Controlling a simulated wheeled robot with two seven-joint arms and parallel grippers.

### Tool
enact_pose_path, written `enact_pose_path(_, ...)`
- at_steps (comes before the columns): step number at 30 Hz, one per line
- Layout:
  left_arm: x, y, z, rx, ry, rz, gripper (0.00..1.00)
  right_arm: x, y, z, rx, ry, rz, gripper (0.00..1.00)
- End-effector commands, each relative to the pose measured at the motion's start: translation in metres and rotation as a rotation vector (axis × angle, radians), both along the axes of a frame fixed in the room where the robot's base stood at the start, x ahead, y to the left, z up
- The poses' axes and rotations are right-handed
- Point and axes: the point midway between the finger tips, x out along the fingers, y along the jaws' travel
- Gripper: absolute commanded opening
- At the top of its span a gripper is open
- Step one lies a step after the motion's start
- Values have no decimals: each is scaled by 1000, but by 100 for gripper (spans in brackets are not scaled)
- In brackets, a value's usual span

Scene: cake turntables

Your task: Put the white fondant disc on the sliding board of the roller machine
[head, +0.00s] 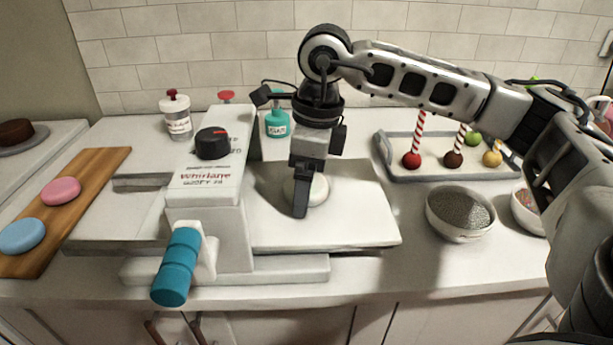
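The white fondant disc (319,190) is at my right gripper (301,212), over the right-hand sliding board (350,228) of the roller machine (212,190). The fingers hide its left part. I cannot tell whether it rests on the board or is held just above it. The gripper points down and its fingers line up as one, so I cannot see whether they are open or shut on the disc. The machine has a black knob (212,142) and a teal crank handle (176,266). My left gripper is not in view.
A wooden board (105,172) at left bears a pink disc (61,191) and a blue disc (22,236). A tray (400,178) of cake pops and a bowl of dark grains (460,212) stand at right. Bottles, including a teal one (277,124), stand behind the machine.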

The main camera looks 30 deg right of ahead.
Motion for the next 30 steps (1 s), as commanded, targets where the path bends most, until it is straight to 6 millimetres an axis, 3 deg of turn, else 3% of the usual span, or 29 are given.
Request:
enact_pose_path(8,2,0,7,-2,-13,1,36,0,0,2,0,0,0,88)
enact_pose_path(12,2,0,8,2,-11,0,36,0,0,12,1,-3,0,88)
enact_pose_path(24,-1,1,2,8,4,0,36,-7,-7,93,2,-4,1,88)
enact_pose_path(30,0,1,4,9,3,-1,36,-9,-9,118,1,-1,1,88)
